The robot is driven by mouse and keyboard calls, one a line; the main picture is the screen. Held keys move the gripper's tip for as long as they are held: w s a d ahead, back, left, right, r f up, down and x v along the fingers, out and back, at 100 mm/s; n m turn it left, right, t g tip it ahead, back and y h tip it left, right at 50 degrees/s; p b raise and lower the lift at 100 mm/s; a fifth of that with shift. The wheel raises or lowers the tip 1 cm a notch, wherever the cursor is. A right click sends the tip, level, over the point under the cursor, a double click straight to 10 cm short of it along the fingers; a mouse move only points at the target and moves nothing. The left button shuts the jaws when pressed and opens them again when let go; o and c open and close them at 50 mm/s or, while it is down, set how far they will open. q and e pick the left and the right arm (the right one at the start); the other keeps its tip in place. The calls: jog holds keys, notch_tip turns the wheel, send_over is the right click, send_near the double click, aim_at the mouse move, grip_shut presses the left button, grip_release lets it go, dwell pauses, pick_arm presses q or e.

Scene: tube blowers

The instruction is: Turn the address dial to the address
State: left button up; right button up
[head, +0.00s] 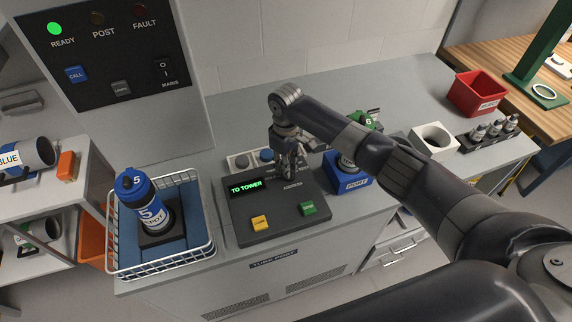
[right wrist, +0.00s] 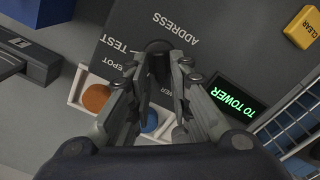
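The grey control panel (head: 277,228) stands on the tube post bench, with a lit display (head: 246,186) reading "TO TOWER". The display also shows in the right wrist view (right wrist: 236,100). The address dial (right wrist: 157,48) is a dark knob beside the "ADDRESS" lettering, with "TEST" and "DEPOT" labels near it. My right gripper (head: 291,173) reaches down over the panel's back right part and hides most of the dial in the head view. In the right wrist view its fingertips (right wrist: 158,62) stand either side of the knob; whether they press on it is unclear. My left gripper is out of view.
A yellow button (head: 260,223) and a green button (head: 308,208) sit at the panel's front. A wire basket (head: 175,262) holding a blue carrier (head: 140,197) stands left. A blue block (head: 347,182) stands close right of the gripper. A red bin (head: 478,94) is further right.

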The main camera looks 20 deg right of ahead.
notch_tip(320, 180, up, 12)
jog(key=shift+f, duration=0.25)
dwell(0.5)
